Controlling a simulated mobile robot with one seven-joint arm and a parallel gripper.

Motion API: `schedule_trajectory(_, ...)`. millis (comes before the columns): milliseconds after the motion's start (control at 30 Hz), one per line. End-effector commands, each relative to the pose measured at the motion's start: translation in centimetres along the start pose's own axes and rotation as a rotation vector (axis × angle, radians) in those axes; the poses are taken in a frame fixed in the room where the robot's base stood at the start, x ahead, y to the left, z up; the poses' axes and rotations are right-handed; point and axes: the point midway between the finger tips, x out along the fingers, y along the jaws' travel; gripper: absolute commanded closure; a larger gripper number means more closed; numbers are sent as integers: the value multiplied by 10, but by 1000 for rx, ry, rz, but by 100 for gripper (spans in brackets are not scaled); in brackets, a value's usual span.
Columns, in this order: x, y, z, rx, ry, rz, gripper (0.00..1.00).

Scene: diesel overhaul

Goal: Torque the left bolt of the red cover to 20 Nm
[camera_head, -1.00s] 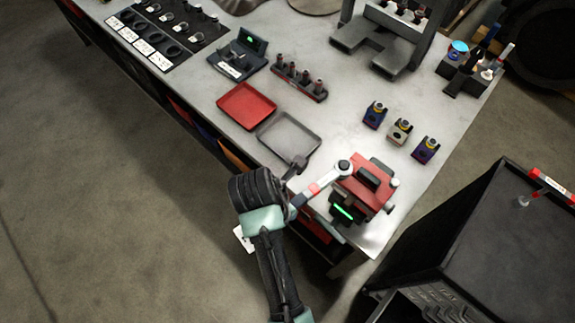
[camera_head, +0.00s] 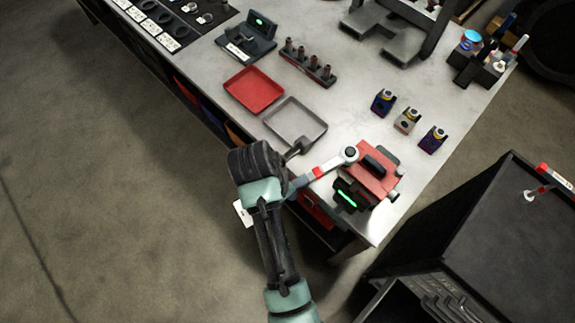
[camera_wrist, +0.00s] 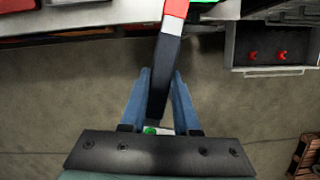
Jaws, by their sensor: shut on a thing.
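The red cover (camera_head: 370,174) sits on a dark block at the near right corner of the workbench, with a green lit strip (camera_head: 347,199) on its front. My gripper (camera_wrist: 160,98) is shut on the dark handle of a torque wrench (camera_head: 323,170). The wrench also shows in the wrist view (camera_wrist: 166,50), with a red band beyond its dark grip. Its round head (camera_head: 349,155) is over the left side of the red cover. The left bolt is hidden under the head, so I cannot tell how well it is seated. A silver bolt end (camera_head: 392,196) shows at the cover's right.
A red tray (camera_head: 254,91) and a grey tray (camera_head: 295,121) lie left of the cover. A socket rack (camera_head: 307,66) and several small blocks (camera_head: 405,121) stand farther back. A black cart (camera_head: 500,240) stands to the right, across a floor gap.

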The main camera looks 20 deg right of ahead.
Motion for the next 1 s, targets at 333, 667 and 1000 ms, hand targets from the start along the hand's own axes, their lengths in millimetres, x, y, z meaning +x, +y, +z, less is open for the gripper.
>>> schedule_trajectory(333,-3,13,2,42,-4,1,100)
schedule_trajectory(667,-2,13,2,47,-4,0,100)
schedule_trajectory(1000,-4,18,4,71,-4,-6,100)
